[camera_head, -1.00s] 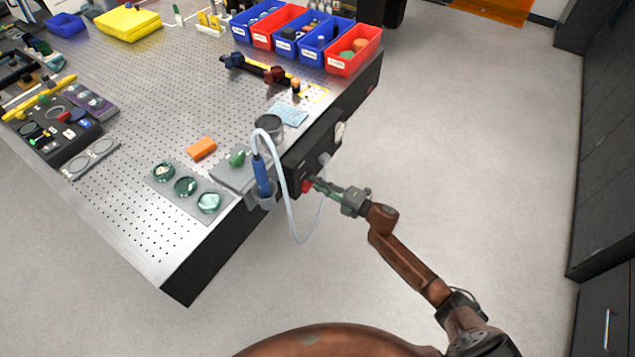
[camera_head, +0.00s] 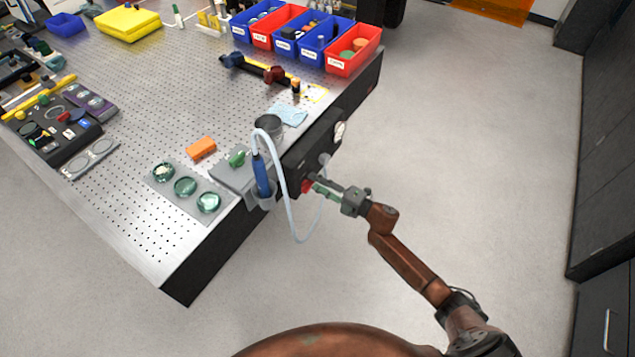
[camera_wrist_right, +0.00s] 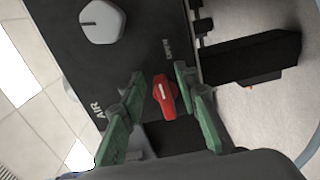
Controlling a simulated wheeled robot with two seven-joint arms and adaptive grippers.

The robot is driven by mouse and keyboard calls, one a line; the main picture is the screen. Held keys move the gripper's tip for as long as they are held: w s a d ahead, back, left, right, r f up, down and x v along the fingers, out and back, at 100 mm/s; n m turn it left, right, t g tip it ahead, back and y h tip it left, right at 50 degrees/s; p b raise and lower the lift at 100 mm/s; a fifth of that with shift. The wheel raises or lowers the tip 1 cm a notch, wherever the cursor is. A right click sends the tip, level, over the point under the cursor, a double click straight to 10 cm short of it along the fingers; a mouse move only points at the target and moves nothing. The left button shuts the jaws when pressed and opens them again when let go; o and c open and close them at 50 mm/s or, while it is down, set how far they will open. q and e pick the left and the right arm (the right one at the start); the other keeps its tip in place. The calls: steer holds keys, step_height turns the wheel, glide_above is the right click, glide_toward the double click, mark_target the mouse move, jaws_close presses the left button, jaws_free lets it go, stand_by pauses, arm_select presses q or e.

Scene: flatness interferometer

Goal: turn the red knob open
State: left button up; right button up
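The red knob (camera_wrist_right: 164,97) is on a dark panel (camera_wrist_right: 62,38) fixed to the table's edge. In the right wrist view it lies between the two green fingers of my right gripper (camera_wrist_right: 157,100), with a visible gap on each side. In the head view the red knob (camera_head: 307,187) shows at the fingertips of my right gripper (camera_head: 318,189), which reaches in from the right. The gripper is open around the knob. A white line marks the knob's face. My left gripper is not in view.
A white knob (camera_wrist_right: 102,21) marked near AIR sits on the same panel. A pale hose (camera_head: 290,222) loops from a blue handpiece (camera_head: 261,176) beside the panel. Green-rimmed optics (camera_head: 186,187) lie on the perforated table (camera_head: 130,190). The floor to the right is clear.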

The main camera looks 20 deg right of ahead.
steer(key=v, duration=1.2)
steer(key=shift+w, duration=0.1)
